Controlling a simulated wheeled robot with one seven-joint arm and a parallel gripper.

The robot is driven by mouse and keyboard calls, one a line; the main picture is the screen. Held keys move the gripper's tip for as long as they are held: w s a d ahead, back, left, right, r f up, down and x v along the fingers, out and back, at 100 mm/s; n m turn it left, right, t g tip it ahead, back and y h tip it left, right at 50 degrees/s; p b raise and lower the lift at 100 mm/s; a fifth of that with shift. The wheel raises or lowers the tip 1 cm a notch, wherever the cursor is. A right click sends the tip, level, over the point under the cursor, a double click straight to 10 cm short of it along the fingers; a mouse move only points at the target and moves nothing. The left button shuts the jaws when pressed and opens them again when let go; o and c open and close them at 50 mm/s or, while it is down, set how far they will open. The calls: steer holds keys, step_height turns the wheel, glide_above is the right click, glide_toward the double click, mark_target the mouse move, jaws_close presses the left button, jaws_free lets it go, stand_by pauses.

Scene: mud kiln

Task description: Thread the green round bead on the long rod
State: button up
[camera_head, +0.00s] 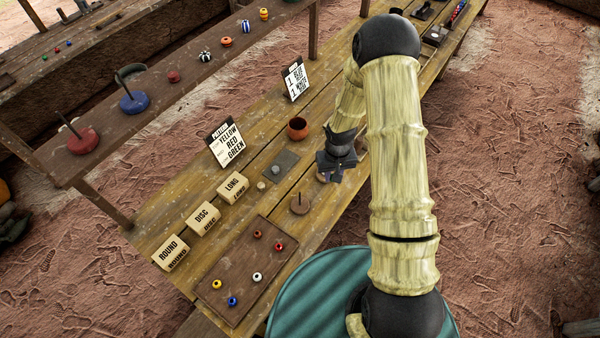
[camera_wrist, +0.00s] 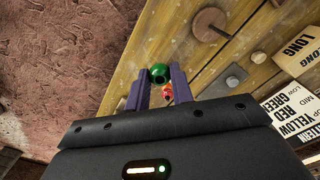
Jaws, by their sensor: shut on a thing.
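My gripper (camera_wrist: 160,82) is shut on the green round bead (camera_wrist: 159,71), which sits between the fingertips with its dark hole facing the wrist camera. In the head view my gripper (camera_head: 326,176) hangs over the bench, right of and behind a brown round base (camera_head: 300,208) with a thin upright rod (camera_head: 300,197). The base also shows in the wrist view (camera_wrist: 206,20), apart from the bead. No bead shows on that rod. The bead is hidden in the head view. A small red-orange thing (camera_wrist: 168,93) shows between the fingers; I cannot tell what it is.
A brown tray (camera_head: 238,292) holds several loose beads. A grey plate with a knob (camera_head: 277,170), a brown bowl (camera_head: 298,129), labelled blocks (camera_head: 203,219) and a pattern card (camera_head: 226,143) stand nearby. Red (camera_head: 82,142) and blue (camera_head: 134,103) based rods stand on the other bench.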

steer(key=s+a+r+n+p, duration=0.2)
steer(key=a+r+n, duration=0.1)
steer(key=a, duration=0.7)
steer(key=shift+a+n, duration=0.25)
steer(key=shift+n, duration=0.65)
steer(key=shift+f+b, duration=2.2)
steer(key=shift+f, duration=0.6)
steer(key=shift+f+b, duration=1.45)
steer(key=o, duration=1)
steer(key=shift+r, duration=0.1)
steer(key=shift+r+p, duration=2.65)
steer(key=shift+r, duration=1.25)
